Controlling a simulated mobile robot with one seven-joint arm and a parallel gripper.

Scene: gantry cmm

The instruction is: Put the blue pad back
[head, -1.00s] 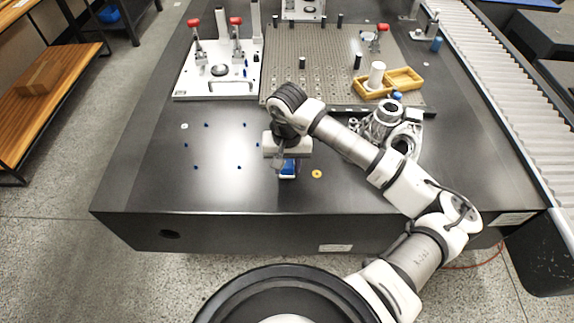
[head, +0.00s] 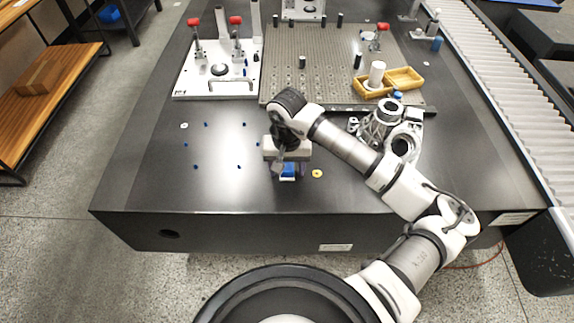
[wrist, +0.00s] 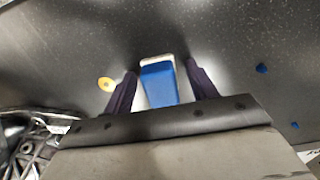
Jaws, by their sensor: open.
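The blue pad (head: 288,170) is a small blue block with a white edge, on the dark table near its front edge. In the wrist view the blue pad (wrist: 159,84) lies between the two dark fingers of my gripper (wrist: 160,85). The fingers are open, with a gap on each side of it. In the head view my gripper (head: 288,163) hangs over the pad and hides part of it. Several small blue spots (head: 239,167) mark the table to the left; I cannot tell from the frames which place belongs to the pad.
A yellow ring (head: 317,173) lies right of the pad. A grey metal casting (head: 402,146) stands further right, near my arm. A grey hole plate (head: 322,75), a white fixture plate (head: 217,84) and a yellow tray (head: 405,78) stand further back. The left table is mostly clear.

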